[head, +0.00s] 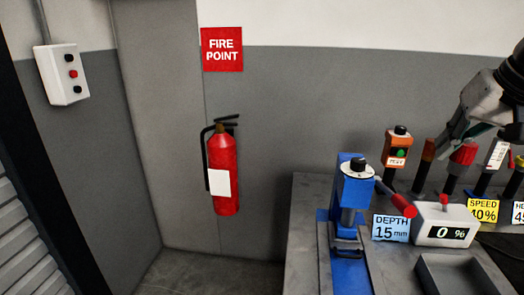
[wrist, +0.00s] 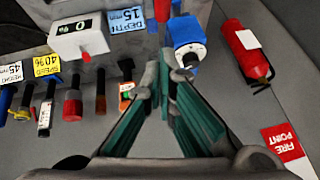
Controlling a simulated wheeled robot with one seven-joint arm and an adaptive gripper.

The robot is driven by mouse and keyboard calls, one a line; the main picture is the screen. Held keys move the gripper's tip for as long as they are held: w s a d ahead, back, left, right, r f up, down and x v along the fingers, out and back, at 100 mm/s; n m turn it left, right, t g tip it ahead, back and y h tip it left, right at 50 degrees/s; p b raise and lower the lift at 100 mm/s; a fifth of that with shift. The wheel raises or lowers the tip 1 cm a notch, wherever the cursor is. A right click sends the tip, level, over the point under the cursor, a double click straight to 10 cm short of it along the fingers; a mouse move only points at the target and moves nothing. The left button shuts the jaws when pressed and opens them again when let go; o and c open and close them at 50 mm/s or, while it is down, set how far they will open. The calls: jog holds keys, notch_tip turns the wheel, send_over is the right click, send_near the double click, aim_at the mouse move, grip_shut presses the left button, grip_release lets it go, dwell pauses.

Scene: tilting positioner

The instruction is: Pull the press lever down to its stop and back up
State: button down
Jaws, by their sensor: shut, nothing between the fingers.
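The blue press (head: 352,195) stands at the left end of the grey bench, with a black knob on top. Its lever has a red handle (head: 403,206) that slants down to the right, beside the DEPTH 15 mm sign (head: 390,228). In the wrist view the press (wrist: 187,35) lies beyond my fingertips, and the red handle (wrist: 162,10) shows at the top edge. My gripper (wrist: 172,70) is shut and empty, apart from the lever. In the head view it is at the upper right, above the bench, partly cut off by the frame edge.
A white display box (head: 442,226) reads 0 % and has a red knob on top. An orange box (head: 397,150) with a green button and several upright handles line the bench back. SPEED 40% sign (head: 483,210) and a grey tray (head: 455,275) are at right. A fire extinguisher (head: 222,170) hangs left.

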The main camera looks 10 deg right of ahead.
jog(key=s+a+f+x, duration=0.1)
jog(key=s+x, duration=0.1)
jog(key=x, duration=0.9)
jog(key=shift+f, duration=0.3)
jog(key=shift+s+a+f+b, duration=0.1)
jog(key=shift+s+f+b, duration=0.2)
jog(key=shift+f+b, duration=0.3)
jog(key=shift+s+a+f+b, duration=0.1)
jog(key=shift+s+f+b, duration=0.25)
jog(key=shift+f, duration=0.35)
jog(key=shift+r, duration=0.1)
